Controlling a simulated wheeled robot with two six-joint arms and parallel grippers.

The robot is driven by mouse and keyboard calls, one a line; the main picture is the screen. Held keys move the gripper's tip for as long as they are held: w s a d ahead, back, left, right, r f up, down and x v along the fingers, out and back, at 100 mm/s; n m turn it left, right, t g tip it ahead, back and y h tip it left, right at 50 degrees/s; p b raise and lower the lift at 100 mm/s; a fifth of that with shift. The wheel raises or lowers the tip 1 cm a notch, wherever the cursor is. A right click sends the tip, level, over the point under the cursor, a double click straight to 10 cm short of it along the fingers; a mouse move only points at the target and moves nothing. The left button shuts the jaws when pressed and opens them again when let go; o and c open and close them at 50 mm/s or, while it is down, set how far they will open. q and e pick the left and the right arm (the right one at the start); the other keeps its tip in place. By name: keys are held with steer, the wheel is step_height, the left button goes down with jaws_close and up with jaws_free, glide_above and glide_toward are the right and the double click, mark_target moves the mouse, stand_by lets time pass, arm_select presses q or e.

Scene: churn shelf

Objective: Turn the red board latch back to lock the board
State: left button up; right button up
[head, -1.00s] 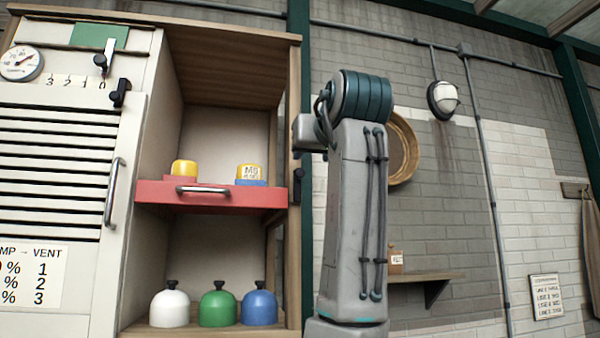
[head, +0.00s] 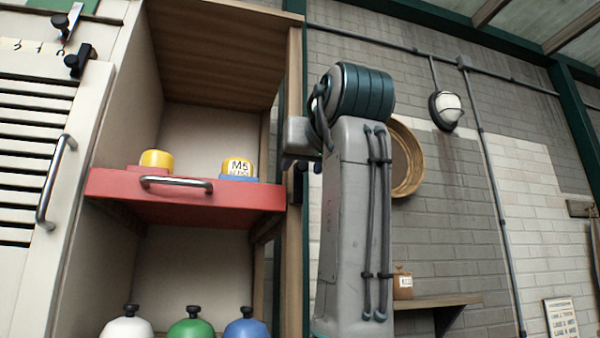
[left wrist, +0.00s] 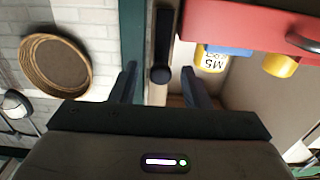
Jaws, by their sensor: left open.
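The red board (head: 200,203) is a shelf across the middle of the cabinet, with a metal handle (head: 176,184) on its front. Its latch (left wrist: 163,42) is a black bar with a round knob end. It lies along the wooden post beside the board's end, not across the board, in the left wrist view. My left gripper (left wrist: 158,74) is open, its two dark fingers on either side of the latch's knob end; I cannot tell whether they touch it. In the head view my left gripper (head: 299,148) is at the post and mostly hides the latch. My right gripper is not in view.
A yellow cup (head: 155,159) and a yellow M5 cup (head: 237,167) stand on the board. White, green (head: 190,330) and blue domed weights stand below. A slatted door (head: 28,150) is at left. A round basket (head: 407,158) hangs on the wall at right.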

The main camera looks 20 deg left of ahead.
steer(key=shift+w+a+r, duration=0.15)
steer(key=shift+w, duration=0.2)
arm_select(q)
steer(key=shift+r, duration=0.1)
steer(key=shift+c, duration=0.4)
jaws_close()
